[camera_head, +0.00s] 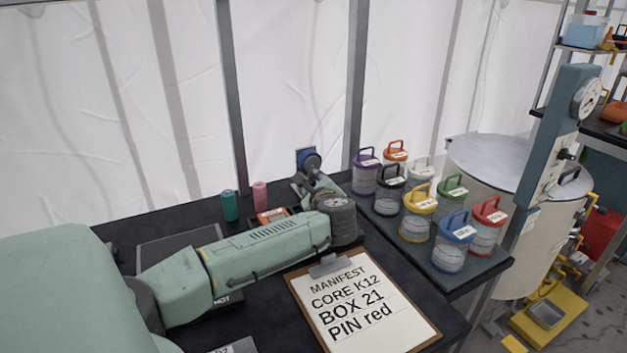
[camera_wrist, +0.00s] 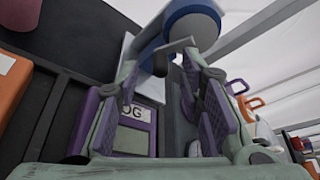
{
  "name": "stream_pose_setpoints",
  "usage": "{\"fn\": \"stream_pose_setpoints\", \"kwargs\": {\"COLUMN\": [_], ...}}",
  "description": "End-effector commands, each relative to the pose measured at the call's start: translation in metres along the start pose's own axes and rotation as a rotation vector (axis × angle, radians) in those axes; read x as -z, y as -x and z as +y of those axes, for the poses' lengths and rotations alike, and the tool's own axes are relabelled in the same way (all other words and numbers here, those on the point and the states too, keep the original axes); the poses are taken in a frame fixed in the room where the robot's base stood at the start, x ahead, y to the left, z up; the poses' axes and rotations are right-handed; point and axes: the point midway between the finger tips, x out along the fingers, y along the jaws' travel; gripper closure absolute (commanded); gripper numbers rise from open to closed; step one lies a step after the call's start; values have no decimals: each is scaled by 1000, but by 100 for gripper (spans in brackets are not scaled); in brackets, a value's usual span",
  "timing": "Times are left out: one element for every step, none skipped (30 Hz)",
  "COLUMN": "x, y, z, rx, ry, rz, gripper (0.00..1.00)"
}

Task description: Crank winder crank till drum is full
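The winder shows at the back edge of the black table in the head view, with a round blue drum (camera_head: 309,161) on a dark upright plate. In the wrist view the blue-and-white drum (camera_wrist: 192,22) is close, at the top. A dark grey crank (camera_wrist: 172,47) crosses in front of it. My gripper (camera_wrist: 162,64) has its two purple-padded fingers apart, with the crank's end between or just beyond the tips. I cannot tell whether they touch it. In the head view my gripper (camera_head: 314,190) is small and partly hidden by my wrist. How full the drum is cannot be read.
A purple LOG box (camera_wrist: 136,130) lies below the fingers. A teal cylinder (camera_head: 229,205) and a pink one (camera_head: 260,196) stand left of my wrist. A clipboard (camera_head: 362,303) lies in front. Several lidded jars with coloured handles, including a blue one (camera_head: 452,243), stand at right.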

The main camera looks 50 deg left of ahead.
Motion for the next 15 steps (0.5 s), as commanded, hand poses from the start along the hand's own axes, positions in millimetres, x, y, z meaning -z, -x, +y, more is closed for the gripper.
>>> {"fn": "stream_pose_setpoints", "kwargs": {"x": [-1, 0, 0, 0, 0, 0, 0, 0, 1, 1, 1, 1, 1, 1, 1], "y": [-5, -8, -11, -12, -13, -14, -15, -15, -15, -15, -15, -15, -15, -15, -15], "z": [-1, -1, -1, 0, 0, 0, 0, 0, 0, 0, 0, 0, 0, 0, 0], "rx": [-1, 0, 0, 0, 0, 0, 1, 1, 1, 1, 1, 1, 1, 1, 1], "ry": [0, 0, 0, 0, 0, 0, 0, 0, 0, 0, 0, 0, 0, 0, 0], "rz": [0, 0, 0, 0, 0, 0, 0, 0, 0, 0, 0, 0, 0, 0, 0], "gripper": [65, 65, 65, 65, 65, 65, 65, 65, 65, 65, 65, 65, 65, 66, 69]}}
